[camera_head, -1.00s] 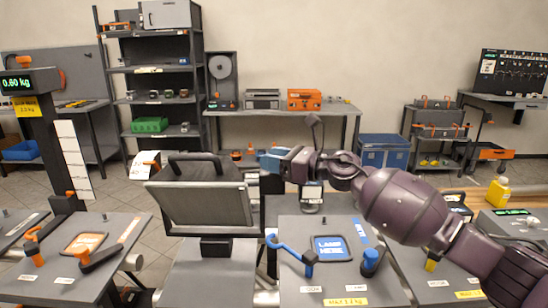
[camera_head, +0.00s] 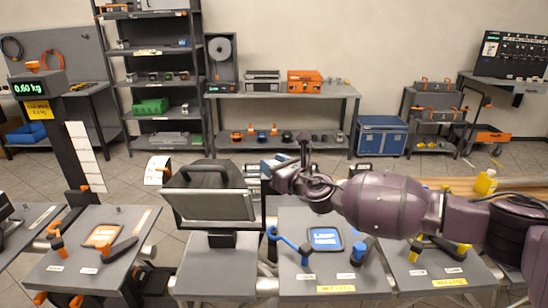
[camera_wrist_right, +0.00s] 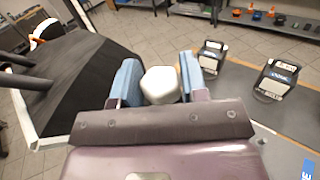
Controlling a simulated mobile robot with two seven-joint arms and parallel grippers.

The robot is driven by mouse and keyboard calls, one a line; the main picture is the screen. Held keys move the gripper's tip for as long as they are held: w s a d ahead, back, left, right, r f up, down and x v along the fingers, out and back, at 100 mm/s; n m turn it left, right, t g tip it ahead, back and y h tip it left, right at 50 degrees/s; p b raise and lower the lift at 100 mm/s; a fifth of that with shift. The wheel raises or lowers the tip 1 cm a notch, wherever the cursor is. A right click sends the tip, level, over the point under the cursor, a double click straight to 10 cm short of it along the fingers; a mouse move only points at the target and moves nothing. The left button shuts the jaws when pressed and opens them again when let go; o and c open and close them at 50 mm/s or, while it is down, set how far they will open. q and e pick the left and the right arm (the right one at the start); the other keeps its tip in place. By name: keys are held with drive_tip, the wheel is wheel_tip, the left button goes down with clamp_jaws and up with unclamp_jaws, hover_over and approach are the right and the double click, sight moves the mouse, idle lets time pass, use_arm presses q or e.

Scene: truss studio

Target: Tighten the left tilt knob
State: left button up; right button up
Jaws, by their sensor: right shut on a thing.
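A dark panel unit (camera_head: 208,205) with a top handle and a pale flat face stands left of centre in the head view. Its dark housing (camera_wrist_right: 75,80) fills the left of the right wrist view. My right gripper (camera_head: 270,167) is at the unit's right side, with blue fingertips pointing left. In the wrist view a pale, rounded knob (camera_wrist_right: 160,86) sits between the two blue fingers of the right gripper (camera_wrist_right: 160,80), which are shut on it. How the knob joins the unit is hidden. My left gripper is not in view.
A grey table (camera_head: 290,285) with a blue lever (camera_head: 290,243) and blue knob (camera_head: 362,246) lies below my right arm. In the wrist view, two small boxed devices (camera_wrist_right: 272,80) stand right of the gripper. A workbench (camera_head: 285,91) and shelving stand behind, across open floor.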

drive_tip(key=m+t+h, duration=0.1)
drive_tip(key=m+h, duration=0.1)
drive_tip(key=h, duration=0.1)
drive_tip(key=m+t+h, duration=0.2)
drive_tip(key=h, duration=0.1)
drive_tip(key=shift+p, duration=0.4)
drive_tip(key=shift+m+t+h, duration=0.4)
drive_tip(key=shift+m+h, duration=1.3)
drive_tip(key=shift+h, duration=1)
drive_tip(key=o, duration=0.9)
drive_tip(key=shift+c, duration=0.2)
drive_tip(key=s+b, duration=0.1)
drive_tip(key=s, duration=0.9)
drive_tip(key=shift+s, duration=0.4)
